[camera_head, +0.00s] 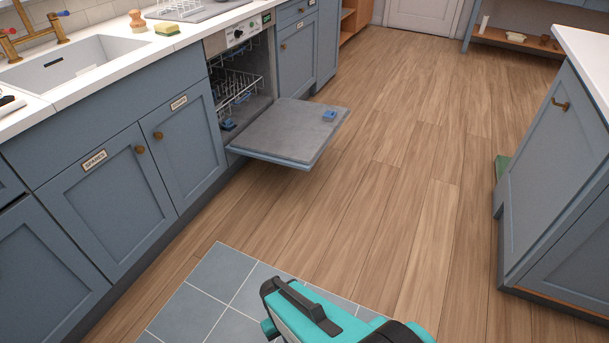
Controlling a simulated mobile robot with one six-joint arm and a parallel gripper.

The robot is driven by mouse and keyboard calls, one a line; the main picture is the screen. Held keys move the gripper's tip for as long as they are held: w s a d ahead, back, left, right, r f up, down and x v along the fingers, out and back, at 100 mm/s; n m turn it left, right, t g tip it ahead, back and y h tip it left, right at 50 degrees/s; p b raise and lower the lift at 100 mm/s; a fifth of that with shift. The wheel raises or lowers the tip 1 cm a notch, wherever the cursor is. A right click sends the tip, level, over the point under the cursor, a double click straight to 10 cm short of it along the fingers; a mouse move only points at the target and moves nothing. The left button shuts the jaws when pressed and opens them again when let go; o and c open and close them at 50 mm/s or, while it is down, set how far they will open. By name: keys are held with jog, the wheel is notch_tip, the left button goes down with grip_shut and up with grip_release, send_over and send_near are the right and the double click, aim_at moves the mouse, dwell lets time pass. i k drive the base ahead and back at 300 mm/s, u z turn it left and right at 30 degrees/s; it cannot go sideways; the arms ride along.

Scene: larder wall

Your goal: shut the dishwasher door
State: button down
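The dishwasher (241,78) is built into the blue cabinet run at the upper left. Its door (285,130) is folded down, lying about level over the floor, with its grey inner face up and a small blue part near the far corner. White wire racks (232,88) sit inside the open cavity. My teal arm shows at the bottom centre, well apart from the door and nearer the camera. My gripper's fingers cannot be made out, so whether it is open or shut does not show.
Sink cabinets (110,195) line the left side under a white worktop. A blue island cabinet (560,170) stands at the right, with a green item (501,167) at its foot. The wooden floor (400,180) between them is clear. Grey tiles (215,300) cover the near floor.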

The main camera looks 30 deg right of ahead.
aim_at(291, 132)
jog(key=z, duration=0.05)
jog(key=i, duration=1)
jog(key=u, duration=0.05)
